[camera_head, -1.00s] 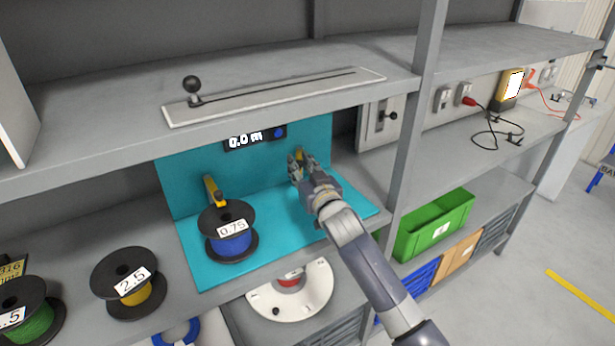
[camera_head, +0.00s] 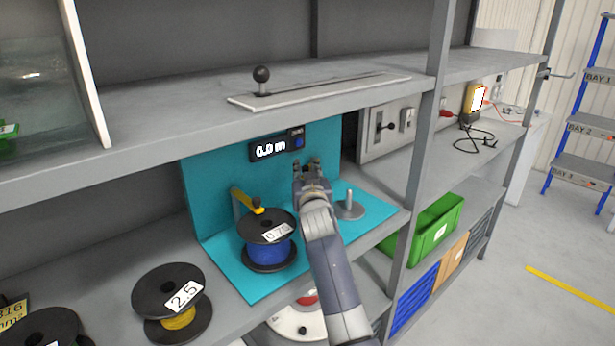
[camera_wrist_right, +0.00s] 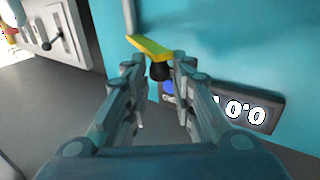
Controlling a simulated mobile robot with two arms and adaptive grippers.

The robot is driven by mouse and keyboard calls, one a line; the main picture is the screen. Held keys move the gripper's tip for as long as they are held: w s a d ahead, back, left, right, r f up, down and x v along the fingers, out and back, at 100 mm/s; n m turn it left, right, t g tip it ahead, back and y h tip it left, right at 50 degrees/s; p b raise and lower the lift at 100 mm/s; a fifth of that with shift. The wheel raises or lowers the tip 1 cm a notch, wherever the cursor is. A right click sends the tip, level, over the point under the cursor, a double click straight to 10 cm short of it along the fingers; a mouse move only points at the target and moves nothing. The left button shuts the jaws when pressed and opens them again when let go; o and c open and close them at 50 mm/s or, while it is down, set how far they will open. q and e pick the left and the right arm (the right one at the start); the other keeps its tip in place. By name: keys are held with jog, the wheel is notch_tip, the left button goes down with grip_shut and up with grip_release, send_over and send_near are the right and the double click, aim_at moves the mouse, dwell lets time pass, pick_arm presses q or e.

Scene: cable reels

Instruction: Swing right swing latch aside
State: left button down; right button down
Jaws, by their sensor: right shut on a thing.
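My right gripper (camera_head: 307,168) is in front of the teal back panel, below and right of the 0.0 m display, and hides most of the right swing latch in the head view. In the right wrist view the yellow right swing latch (camera_wrist_right: 150,46) reaches from its upright post toward the fingers. Its dark knob (camera_wrist_right: 160,71) sits between the fingertips of my right gripper (camera_wrist_right: 158,72), which is shut on it. The left yellow latch (camera_head: 248,201) reaches over the 0.75 reel of blue cable (camera_head: 268,250). My left gripper is not in view.
A bare spindle with a round base (camera_head: 349,206) stands on the teal base right of my forearm. The display (camera_head: 277,146) is close behind the gripper. The shelf above (camera_head: 200,122) carries a slider rail. A 2.5 reel (camera_head: 170,300) stands at left, a shelf post (camera_head: 420,150) at right.

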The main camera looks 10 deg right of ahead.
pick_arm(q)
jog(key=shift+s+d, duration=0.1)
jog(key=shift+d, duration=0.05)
pick_arm(e)
jog(key=shift+a+r, duration=0.1)
jog(key=shift+r, duration=0.4)
jog(key=c, duration=1.7)
grip_release()
jog(key=shift+o, duration=0.9)
jog(key=shift+w+f, duration=0.1)
jog(key=shift+w, duration=0.05)
jog(key=shift+w+f, duration=0.1)
jog(key=shift+f, duration=0.15)
jog(key=shift+r, duration=0.15)
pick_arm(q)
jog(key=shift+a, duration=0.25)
pick_arm(e)
notch_tip(320, 180, up, 10)
jog(key=shift+a, duration=0.1)
